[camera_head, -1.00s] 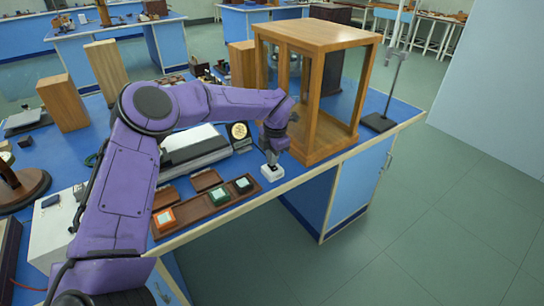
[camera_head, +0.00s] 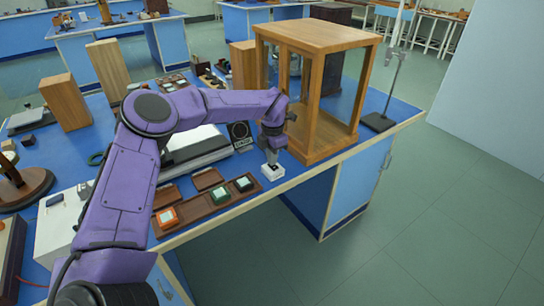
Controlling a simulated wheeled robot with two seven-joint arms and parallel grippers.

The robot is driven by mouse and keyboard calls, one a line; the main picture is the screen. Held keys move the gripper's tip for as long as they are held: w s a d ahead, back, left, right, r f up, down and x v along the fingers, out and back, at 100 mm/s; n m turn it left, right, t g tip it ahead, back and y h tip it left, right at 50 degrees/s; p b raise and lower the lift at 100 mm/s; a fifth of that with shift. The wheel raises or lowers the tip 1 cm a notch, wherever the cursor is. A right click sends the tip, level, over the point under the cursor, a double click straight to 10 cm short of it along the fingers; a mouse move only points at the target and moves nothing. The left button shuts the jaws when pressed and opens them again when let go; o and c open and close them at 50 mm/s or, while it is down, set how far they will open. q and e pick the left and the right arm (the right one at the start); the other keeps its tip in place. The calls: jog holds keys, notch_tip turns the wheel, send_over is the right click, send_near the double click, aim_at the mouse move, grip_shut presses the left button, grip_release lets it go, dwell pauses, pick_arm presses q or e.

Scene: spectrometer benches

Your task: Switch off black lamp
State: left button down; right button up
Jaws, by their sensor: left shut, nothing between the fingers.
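The black lamp (camera_head: 240,135) is a small dark square panel with a ring on its face, standing behind my left forearm; its face is dark. A small white switch box (camera_head: 271,174) sits near the front edge of the blue bench. My left gripper (camera_head: 272,164) points down and is shut and empty, with its fingertips at the top of the switch box. I cannot tell whether they press on it. My right gripper is not in view.
A wooden glass-sided cabinet (camera_head: 318,34) stands close to the right of my left gripper. A brown tray (camera_head: 218,208) with orange and green blocks lies to its left. A metal stand (camera_head: 379,122) is at the bench's right end.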

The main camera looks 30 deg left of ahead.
pick_arm(q)
jog(key=shift+s+d+f, duration=0.45)
jog(key=shift+s+f, duration=0.05)
jog(key=shift+f, duration=0.1)
jog(key=shift+d+r, duration=0.15)
jog(key=shift+d, duration=0.1)
jog(key=shift+r+p, duration=0.5)
jog(key=r+p, duration=0.3)
jog(key=r, duration=0.1)
jog(key=shift+w, duration=0.25)
notch_tip(320, 180, up, 6)
jog(key=b, duration=0.1)
notch_tip(320, 180, up, 14)
send_over(275, 166)
jog(key=shift+s+d, duration=0.25)
